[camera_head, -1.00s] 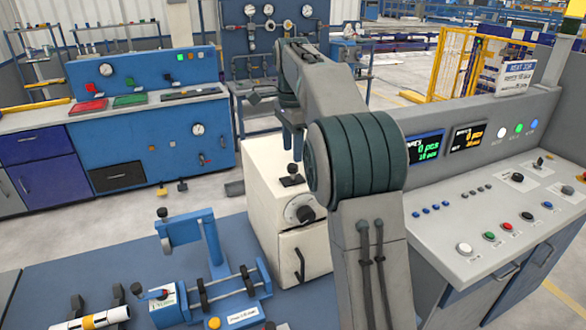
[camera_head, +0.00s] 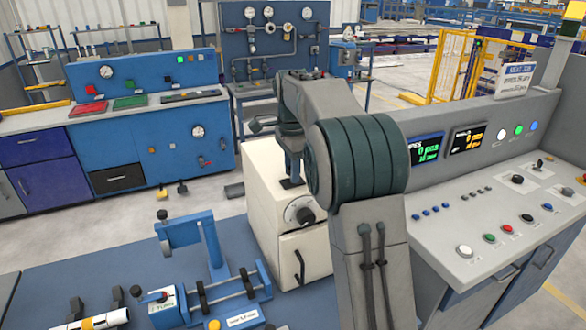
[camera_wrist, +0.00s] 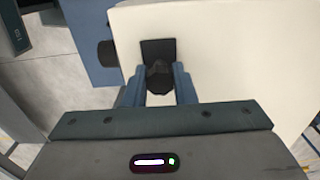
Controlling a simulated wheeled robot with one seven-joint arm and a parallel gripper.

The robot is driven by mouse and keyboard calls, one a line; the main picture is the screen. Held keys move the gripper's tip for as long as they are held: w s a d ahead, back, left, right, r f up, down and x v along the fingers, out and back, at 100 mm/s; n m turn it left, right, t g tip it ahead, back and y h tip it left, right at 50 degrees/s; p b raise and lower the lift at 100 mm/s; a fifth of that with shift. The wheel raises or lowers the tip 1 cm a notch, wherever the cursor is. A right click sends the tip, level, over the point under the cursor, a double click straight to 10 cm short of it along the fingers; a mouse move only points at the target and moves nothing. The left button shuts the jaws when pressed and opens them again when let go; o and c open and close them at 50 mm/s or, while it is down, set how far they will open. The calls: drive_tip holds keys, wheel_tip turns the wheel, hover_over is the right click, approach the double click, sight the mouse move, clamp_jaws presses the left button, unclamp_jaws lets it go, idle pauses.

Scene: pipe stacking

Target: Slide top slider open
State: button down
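The white box (camera_head: 262,205) stands on the blue table, with a dial and a handle on its front. The top slider's black plate (camera_wrist: 158,48) lies on the box's top face, with a dark knob (camera_wrist: 159,80) on it. In the wrist view my gripper (camera_wrist: 160,74) has its two blue fingers on either side of the knob. The fingers look apart, with a narrow gap at the knob; I see no firm grip. In the head view my gripper (camera_head: 293,178) points down at the box top and hides most of the knob.
A blue clamp-like fixture (camera_head: 212,245) stands left of the box. The grey control console (camera_head: 490,225) with buttons stands close on the right. Open floor lies behind the box.

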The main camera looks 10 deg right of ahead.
drive_tip(key=shift+w+d+p, duration=0.15)
drive_tip(key=shift+d+p, duration=0.15)
drive_tip(key=shift+d, duration=0.6)
drive_tip(key=shift+w+d+p, duration=0.2)
drive_tip(key=shift+d+p, duration=0.1)
drive_tip(key=shift+d, duration=0.6)
drive_tip(key=shift+w+d+p, duration=0.15)
drive_tip(key=shift+d+p, duration=0.15)
drive_tip(key=shift+d, duration=0.6)
drive_tip(key=c, duration=1.4)
unclamp_jaws()
drive_tip(key=shift+c, duration=0.2)
drive_tip(key=shift+o, duration=1.3)
drive_tip(key=shift+d, duration=0.25)
drive_tip(key=shift+a, duration=0.35)
drive_tip(key=shift+r, duration=0.25)
wheel_tip(320, 180, up, 13)
drive_tip(key=shift+d+r+p, duration=0.15)
drive_tip(key=shift+r+p, duration=0.05)
drive_tip(key=shift+p, duration=0.2)
